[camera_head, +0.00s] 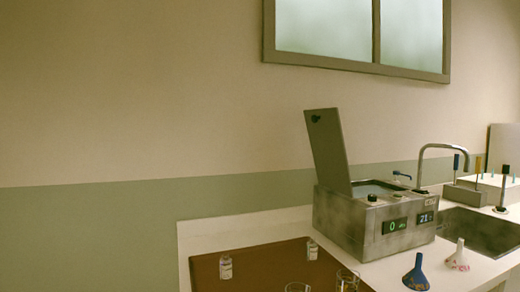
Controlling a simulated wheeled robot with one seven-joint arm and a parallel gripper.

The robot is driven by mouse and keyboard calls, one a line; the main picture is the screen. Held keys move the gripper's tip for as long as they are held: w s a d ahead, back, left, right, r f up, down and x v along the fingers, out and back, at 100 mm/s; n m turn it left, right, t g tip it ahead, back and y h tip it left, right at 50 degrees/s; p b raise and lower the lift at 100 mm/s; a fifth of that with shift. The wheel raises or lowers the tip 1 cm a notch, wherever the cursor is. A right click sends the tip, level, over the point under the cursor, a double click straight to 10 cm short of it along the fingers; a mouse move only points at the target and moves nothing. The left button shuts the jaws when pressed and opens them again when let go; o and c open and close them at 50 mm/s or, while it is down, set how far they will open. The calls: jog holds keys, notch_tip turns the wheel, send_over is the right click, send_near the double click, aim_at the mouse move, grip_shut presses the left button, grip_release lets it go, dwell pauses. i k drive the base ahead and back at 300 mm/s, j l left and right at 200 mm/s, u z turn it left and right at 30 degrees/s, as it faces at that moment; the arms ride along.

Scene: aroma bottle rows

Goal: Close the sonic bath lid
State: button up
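The sonic bath (375,219) is a grey metal box on the white counter, right of centre in the head view. Its front has two lit displays, and a round black knob is on top. Its lid (330,150) stands raised at the left side of the box, tilted slightly left of upright, with a small dark knob near its upper end. The open tank (376,188) shows beside the lid. My gripper is not in view.
A sink (485,230) with a curved tap (430,155) lies right of the bath. A blue funnel (416,273) and a pale funnel (458,256) stand in front. Small bottles (226,267) and glass beakers (347,280) are on the brown board (265,265) at lower left.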

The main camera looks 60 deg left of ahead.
aim_at(324, 128)
jog(key=u, duration=1.25)
jog(key=i, duration=0.1)
